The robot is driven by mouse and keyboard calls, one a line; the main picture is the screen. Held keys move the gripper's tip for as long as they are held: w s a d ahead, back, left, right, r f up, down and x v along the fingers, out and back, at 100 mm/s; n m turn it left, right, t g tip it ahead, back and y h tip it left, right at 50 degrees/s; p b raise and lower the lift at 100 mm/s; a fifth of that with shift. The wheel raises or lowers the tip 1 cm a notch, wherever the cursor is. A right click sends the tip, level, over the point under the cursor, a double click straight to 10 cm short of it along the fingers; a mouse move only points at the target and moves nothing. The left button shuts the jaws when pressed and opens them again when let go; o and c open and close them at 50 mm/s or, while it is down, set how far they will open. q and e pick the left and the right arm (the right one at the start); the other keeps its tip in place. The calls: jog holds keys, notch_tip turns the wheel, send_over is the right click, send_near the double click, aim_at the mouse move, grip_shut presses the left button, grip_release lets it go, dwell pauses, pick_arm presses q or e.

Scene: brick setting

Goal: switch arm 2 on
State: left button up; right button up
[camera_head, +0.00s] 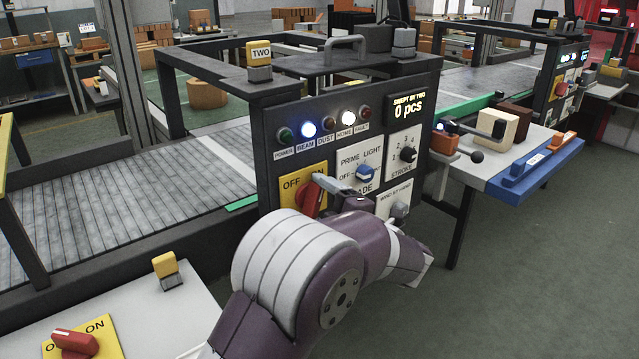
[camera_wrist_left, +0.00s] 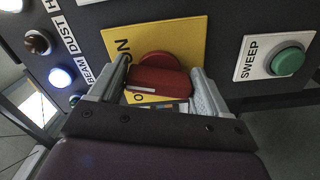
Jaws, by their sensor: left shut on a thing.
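Machine panel TWO (camera_head: 345,118) has a yellow switch plate (camera_head: 289,185) with a red rotary knob (camera_head: 307,199) on it. OFF is readable in the head view; ON shows in the left wrist view beside the knob (camera_wrist_left: 160,78). My left gripper (camera_head: 328,190) is at the plate, its fingers (camera_wrist_left: 160,90) on both sides of the knob and shut on it. My wrist hides part of the plate in the head view. The knob's exact angle is hard to read. My right gripper is not in view.
On the panel the BEAM lamp (camera_head: 308,129) and HOME lamp (camera_head: 349,119) are lit. The display (camera_head: 408,106) reads 0 pcs. A green SWEEP button (camera_wrist_left: 287,61) sits near the plate. Another red switch (camera_head: 75,342) is on the lower-left table. A side table (camera_head: 500,150) stands right.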

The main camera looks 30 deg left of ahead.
pick_arm(q)
jog(key=m+p, duration=0.4)
jog(key=shift+r+p, duration=0.15)
jog(key=shift+p, duration=0.2)
jog(key=shift+f+m+p, duration=0.3)
jog(key=shift+m+p, duration=0.5)
jog(key=shift+p, duration=0.2)
jog(key=o, duration=1)
jog(key=shift+c, duration=0.2)
jog(key=v, duration=1.2)
jog(key=shift+s+d+p, duration=0.25)
jog(key=shift+d+p, duration=0.05)
jog(key=shift+p, duration=0.1)
